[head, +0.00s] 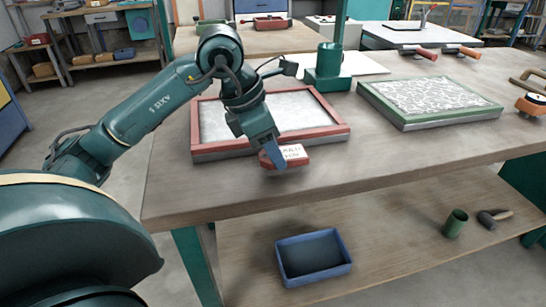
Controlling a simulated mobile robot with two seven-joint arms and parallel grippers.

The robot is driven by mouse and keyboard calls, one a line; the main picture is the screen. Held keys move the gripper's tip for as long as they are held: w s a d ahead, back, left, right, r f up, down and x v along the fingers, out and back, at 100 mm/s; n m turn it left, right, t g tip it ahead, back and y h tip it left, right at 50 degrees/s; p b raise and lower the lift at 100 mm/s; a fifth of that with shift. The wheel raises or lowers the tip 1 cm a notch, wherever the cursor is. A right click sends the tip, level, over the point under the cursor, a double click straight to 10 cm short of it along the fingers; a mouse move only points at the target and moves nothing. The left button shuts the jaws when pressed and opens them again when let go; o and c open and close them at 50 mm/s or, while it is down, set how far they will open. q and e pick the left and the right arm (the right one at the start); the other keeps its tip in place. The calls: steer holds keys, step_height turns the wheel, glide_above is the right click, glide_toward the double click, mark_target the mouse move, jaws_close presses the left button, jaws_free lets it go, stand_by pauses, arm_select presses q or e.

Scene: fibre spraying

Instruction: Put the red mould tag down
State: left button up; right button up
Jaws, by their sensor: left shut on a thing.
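The red mould tag (293,154) has a white label with dark lettering, too small to read surely. It is at the front edge of the red-framed mould (200,146), over the wooden table. My left gripper (274,155) reaches down from the left with its blue-tipped fingers shut on the tag's left side. I cannot tell whether the tag touches the table. The red-framed mould holds a pale flat surface, partly hidden behind my left arm. My right gripper is not in view.
A green-framed mould (405,123) with a white patterned surface lies to the right. A green cup on a stand (328,70) is behind. The table front (400,160) is clear.

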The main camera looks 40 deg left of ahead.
arm_select(q)
steer(key=shift+f, duration=0.95)
steer(key=shift+f, duration=0.15)
steer(key=o, duration=1)
steer(key=shift+c, duration=0.2)
